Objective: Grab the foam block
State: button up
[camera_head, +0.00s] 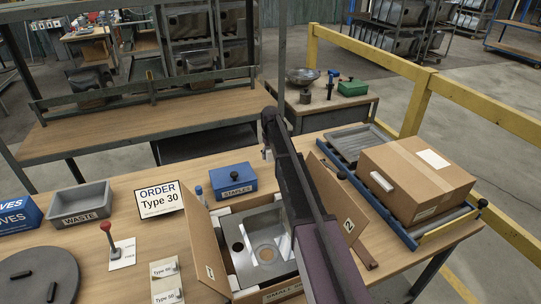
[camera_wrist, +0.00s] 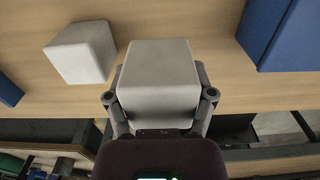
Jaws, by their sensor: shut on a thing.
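In the wrist view a pale grey-white foam block (camera_wrist: 160,68) sits between the two fingers of my gripper (camera_wrist: 160,97). The fingers are shut on its left and right sides. A second similar pale block (camera_wrist: 80,52) is to its left, apart from it, over the wooden surface. In the head view my arm crosses the middle of the bench and hides my gripper and the held block.
An open carton (camera_head: 208,255) with a metal sink (camera_head: 262,243) stands on the bench (camera_head: 135,215). A blue staples bin (camera_head: 233,180) and an order sign (camera_head: 158,199) are behind it. A closed carton (camera_head: 415,180) rests on the roller conveyor (camera_head: 350,142) at right. A grey waste bin (camera_head: 80,203) is at left.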

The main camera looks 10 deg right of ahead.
jog(key=shift+r+p, duration=1.75)
jog(key=shift+r, duration=0.45)
jog(key=shift+r, duration=0.1)
